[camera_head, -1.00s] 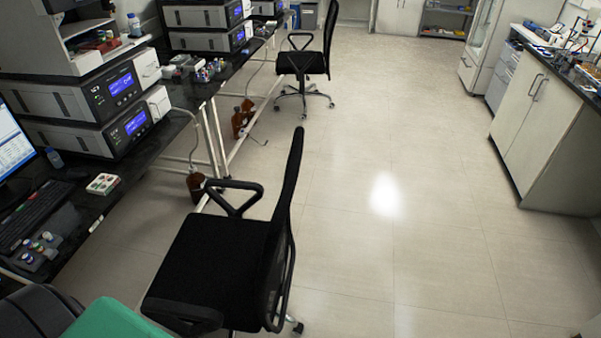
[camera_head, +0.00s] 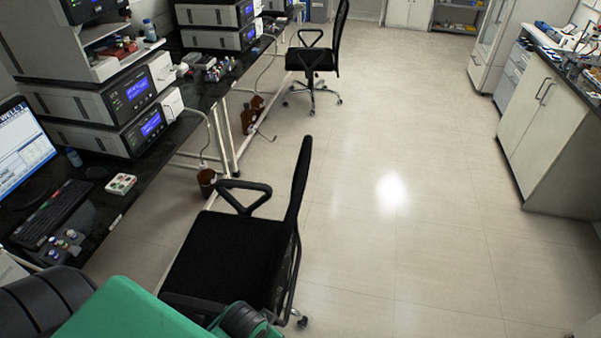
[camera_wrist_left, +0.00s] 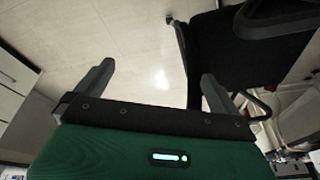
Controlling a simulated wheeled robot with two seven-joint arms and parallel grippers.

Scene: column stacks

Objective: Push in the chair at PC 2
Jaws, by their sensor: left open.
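A black office chair (camera_head: 225,248) stands in the near foreground, pulled out from the dark bench (camera_head: 95,212). Its seat faces the bench and its tall back is on the right. A second black chair (camera_head: 312,58) stands farther along the bench. I cannot read which PC either belongs to. My green left arm covers the near chair's front lower corner in the head view. In the left wrist view, my left gripper (camera_wrist_left: 157,70) is open and empty, its fingers spread; the chair (camera_wrist_left: 240,48) fills the upper right, beside the right finger. I cannot tell whether they touch. My right gripper is out of view.
A monitor (camera_head: 22,150), keyboard (camera_head: 50,212) and stacked instruments (camera_head: 130,105) sit on the bench. Brown bottles (camera_head: 207,182) stand on the floor by its legs. A white cabinet (camera_head: 545,125) is at the right. The floor (camera_head: 400,190) between is clear.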

